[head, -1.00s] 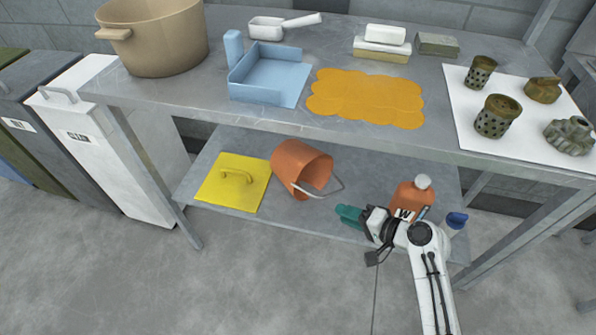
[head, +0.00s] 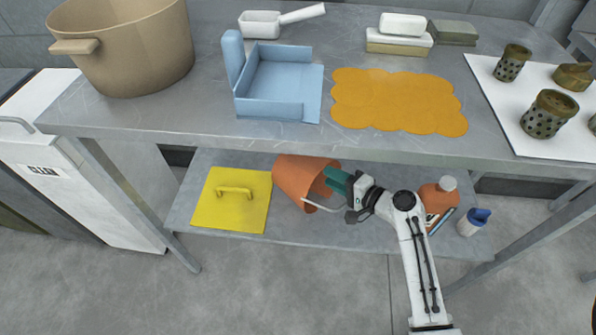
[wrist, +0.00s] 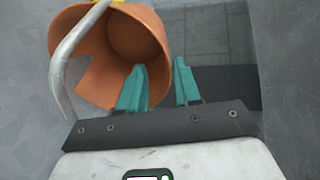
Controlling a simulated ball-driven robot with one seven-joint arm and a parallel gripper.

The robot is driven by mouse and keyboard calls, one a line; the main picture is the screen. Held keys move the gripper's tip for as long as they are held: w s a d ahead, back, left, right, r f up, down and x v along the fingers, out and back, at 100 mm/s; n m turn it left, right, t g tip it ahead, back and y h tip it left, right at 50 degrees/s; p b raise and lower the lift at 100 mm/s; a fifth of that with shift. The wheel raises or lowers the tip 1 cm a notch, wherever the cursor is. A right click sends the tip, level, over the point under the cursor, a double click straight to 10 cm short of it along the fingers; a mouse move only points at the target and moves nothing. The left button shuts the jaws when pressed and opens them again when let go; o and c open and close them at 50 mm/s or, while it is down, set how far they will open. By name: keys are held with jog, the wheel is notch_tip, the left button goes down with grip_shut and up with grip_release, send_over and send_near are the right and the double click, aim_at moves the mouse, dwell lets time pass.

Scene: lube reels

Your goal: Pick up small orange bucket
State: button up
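The small orange bucket (head: 293,178) lies tipped on the lower shelf, its mouth facing right toward my gripper and its grey wire handle hanging at the front. My gripper (head: 336,181) has teal fingers and is at the bucket's mouth. In the wrist view the bucket (wrist: 75,45) fills the upper left, with its open mouth and handle facing the camera.
A yellow lidded panel (head: 232,208) lies left of the bucket. An orange bottle (head: 438,197) and a white bottle with a blue cap (head: 473,222) stand right of my arm. The upper tabletop (head: 200,112) overhangs the lower shelf closely.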

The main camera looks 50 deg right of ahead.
aim_at(307, 163)
jog(key=x, duration=0.4)
jog(key=shift+w, duration=0.2)
jog(key=shift+b+x, duration=0.65)
jog(key=shift+x, duration=1.95)
jog(key=shift+r, duration=0.15)
jog(key=shift+c, duration=0.2)
grip_shut()
